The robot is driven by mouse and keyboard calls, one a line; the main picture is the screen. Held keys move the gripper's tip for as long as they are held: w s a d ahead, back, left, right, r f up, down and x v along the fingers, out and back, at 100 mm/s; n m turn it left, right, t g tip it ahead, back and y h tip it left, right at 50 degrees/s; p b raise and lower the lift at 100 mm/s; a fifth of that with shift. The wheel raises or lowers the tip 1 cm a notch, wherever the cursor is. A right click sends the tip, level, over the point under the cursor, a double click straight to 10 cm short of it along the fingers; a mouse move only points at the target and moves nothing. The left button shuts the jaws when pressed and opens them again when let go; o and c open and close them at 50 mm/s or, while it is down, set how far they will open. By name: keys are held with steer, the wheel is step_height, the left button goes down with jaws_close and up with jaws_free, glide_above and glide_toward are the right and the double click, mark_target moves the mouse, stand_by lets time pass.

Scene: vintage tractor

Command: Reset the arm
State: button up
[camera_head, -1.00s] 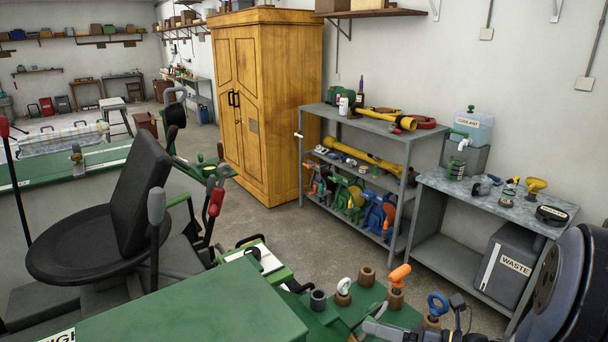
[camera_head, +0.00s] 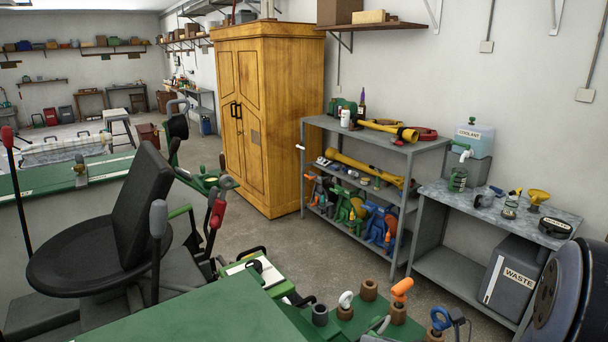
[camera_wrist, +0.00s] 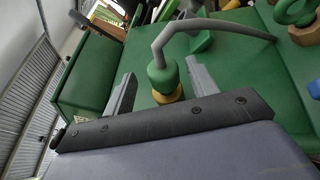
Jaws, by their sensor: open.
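My gripper (camera_wrist: 160,70) shows in the wrist view with its two grey fingers spread apart. Between and beyond the fingers stands a green knob (camera_wrist: 162,78) with a yellow part below it and a curved grey bar (camera_wrist: 205,28) at its top. I cannot tell how far the knob is from the fingers; nothing is visibly gripped. In the head view, a dark rounded part of my arm (camera_head: 572,300) fills the lower right corner. The gripper itself is not clearly visible there.
A green panel (camera_head: 190,312) lies in front, with an orange-handled lever (camera_head: 402,288) and a blue ring handle (camera_head: 438,308) at its right. A black seat (camera_head: 90,258) stands left. A grey shelf rack (camera_head: 430,150) and a waste bin (camera_head: 515,275) stand behind.

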steer(key=b+v, duration=0.1)
steer(key=v, duration=0.8)
steer(key=p+x, duration=0.1)
steer(key=x, duration=0.9)
steer(key=w+d+r, duration=0.1)
steer(key=w+d+r+p, duration=0.1)
steer(key=r, duration=0.1)
steer(key=shift+w, duration=0.1)
